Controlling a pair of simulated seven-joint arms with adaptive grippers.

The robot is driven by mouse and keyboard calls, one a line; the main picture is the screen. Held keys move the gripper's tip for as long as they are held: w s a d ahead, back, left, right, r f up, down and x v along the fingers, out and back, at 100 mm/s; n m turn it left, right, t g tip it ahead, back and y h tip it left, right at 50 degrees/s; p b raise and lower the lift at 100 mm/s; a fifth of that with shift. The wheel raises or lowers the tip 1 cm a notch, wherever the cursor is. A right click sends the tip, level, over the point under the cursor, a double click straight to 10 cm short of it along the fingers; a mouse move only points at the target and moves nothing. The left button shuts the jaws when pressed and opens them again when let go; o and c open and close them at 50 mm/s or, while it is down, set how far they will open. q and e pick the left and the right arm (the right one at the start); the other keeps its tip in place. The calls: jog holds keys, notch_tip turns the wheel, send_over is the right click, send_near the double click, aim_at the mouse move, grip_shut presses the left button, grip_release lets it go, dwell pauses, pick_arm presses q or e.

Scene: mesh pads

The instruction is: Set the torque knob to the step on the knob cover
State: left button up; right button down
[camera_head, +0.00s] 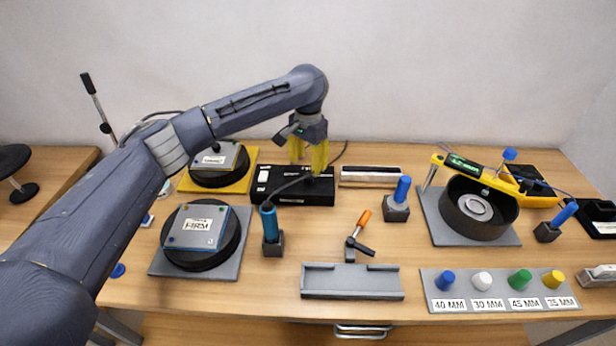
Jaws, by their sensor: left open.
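My left gripper (308,163) reaches in from the left, its yellow fingers pointing down and apart, empty. It hangs at the black control box (308,196), which has small white markings and a cable; its fingers hide part of the box. I cannot make out the torque knob or its setting. A grey-blue square plate reading "FIRM" (196,228) lies on a black round disc on a grey pad (176,268); I cannot tell whether this is the knob cover. A similar labelled plate (215,158) lies on a disc on a yellow pad (243,182) behind.
Blue-handled tools stand in holders (273,247), (396,210), (546,232). An orange-handled lever (361,222) stands behind a grey tray (352,290). A black drum (460,224) with a yellow tool (490,178) is right. Coloured knobs sit on a labelled strip (462,305).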

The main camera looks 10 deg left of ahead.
aim_at(308, 176)
pick_arm(q)
jog(key=shift+f, duration=3)
grip_shut()
